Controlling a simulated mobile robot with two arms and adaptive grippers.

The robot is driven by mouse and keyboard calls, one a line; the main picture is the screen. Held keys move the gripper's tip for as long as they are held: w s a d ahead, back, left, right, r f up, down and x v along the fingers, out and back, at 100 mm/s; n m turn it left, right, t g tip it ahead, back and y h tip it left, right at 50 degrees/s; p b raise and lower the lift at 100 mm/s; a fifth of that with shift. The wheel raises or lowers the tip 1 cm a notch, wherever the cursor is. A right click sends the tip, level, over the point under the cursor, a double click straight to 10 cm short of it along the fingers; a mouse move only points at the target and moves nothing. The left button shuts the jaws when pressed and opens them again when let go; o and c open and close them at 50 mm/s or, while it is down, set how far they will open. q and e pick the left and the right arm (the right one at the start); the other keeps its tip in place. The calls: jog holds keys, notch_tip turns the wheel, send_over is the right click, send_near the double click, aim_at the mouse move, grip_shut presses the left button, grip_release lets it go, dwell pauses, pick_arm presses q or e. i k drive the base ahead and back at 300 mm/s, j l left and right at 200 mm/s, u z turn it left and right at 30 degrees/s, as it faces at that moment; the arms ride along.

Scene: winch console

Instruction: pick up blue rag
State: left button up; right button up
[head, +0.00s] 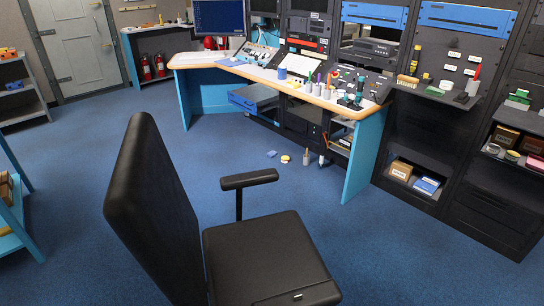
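A small flat blue item (271,154) lies on the blue carpet in front of the console; it may be the blue rag, but it is too small to be sure. Neither of my grippers is in view.
A black office chair (265,258) stands close in the foreground. The curved console desk (225,65) with blue side panels spans the back. A cup with pens (306,157) and a small bottle (321,160) stand on the floor. Carpet at left is clear.

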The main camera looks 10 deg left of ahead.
aim_at(273, 154)
jog(key=u, duration=0.7)
jog(key=i+j+u, duration=0.25)
jog(key=j, duration=0.25)
jog(key=j+u, duration=0.25)
jog(key=j, duration=0.25)
jog(key=i+j+u, duration=0.5)
jog(key=j, duration=0.3)
jog(key=i+j+z, duration=0.1)
jog(key=i, duration=0.4)
jog(key=i+j+z, duration=0.1)
jog(key=i, duration=0.35)
jog(key=i+j+z, duration=0.1)
jog(key=i+j, duration=0.15)
jog(key=i, duration=0.25)
jog(key=i+j+z, duration=0.1)
jog(key=i, duration=0.35)
jog(key=i+l+z, duration=0.3)
jog(key=i+z, duration=0.6)
jog(key=i, duration=0.2)
jog(key=i+z, duration=0.45)
jog(key=i+j+z, duration=0.45)
jog(key=i, duration=0.2)
jog(key=l, duration=0.1)
